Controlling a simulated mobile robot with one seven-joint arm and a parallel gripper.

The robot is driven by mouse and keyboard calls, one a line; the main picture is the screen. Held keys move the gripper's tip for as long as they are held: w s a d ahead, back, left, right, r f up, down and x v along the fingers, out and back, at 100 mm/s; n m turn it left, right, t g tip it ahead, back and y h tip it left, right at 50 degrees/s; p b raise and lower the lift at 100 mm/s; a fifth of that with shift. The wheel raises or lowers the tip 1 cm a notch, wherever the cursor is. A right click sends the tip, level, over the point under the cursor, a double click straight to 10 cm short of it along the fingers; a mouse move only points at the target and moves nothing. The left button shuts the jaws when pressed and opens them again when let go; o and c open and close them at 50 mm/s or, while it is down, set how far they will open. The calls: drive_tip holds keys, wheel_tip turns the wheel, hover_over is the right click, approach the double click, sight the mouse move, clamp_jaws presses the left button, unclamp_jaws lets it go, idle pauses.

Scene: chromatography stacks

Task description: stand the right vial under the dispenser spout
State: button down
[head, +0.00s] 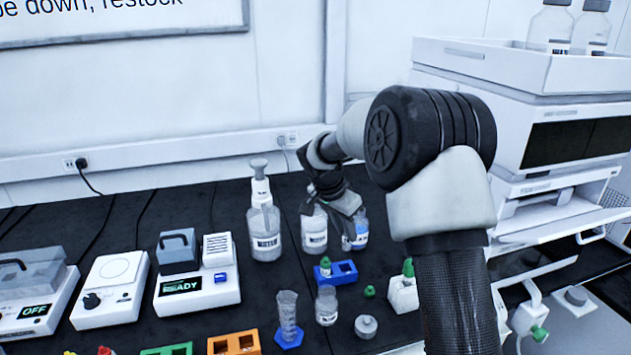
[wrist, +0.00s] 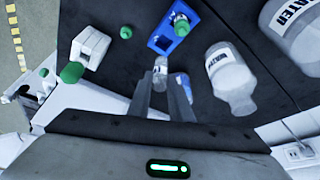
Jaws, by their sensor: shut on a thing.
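My gripper (wrist: 163,88) is shut on a small clear vial (wrist: 160,70) with a pale label, seen between the fingertips in the wrist view. In the head view my gripper (head: 345,203) is at the back, over the labelled bottles, and I cannot pick out the held vial there. A bottle with a white pump-like top (head: 264,225), which looks like the dispenser, stands left of my gripper. Its spout is too small to make out.
A water bottle (head: 314,236) and a blue-labelled bottle (head: 361,237) stand close below my gripper. A green cap (head: 369,291), a white block (head: 403,297) and a round metal piece (head: 366,326) lie nearer. Bench devices (head: 198,285) stand left; a large instrument (head: 570,140) stands right.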

drive_tip(key=s+r+n+t+y+p, duration=0.1)
drive_tip(key=s+r+n+p, duration=0.3)
drive_tip(key=s+p, duration=0.4)
drive_tip(key=s+r+n+y+p, duration=0.2)
drive_tip(key=s+r+n+p, duration=0.3)
drive_tip(key=s+p, duration=0.4)
drive_tip(key=shift+s+d+r+n+t, duration=0.35)
drive_tip(key=shift+s+n, duration=0.35)
drive_tip(key=shift+s, duration=0.45)
drive_tip(key=shift+w+a+f, duration=0.1)
drive_tip(key=shift+f, duration=0.05)
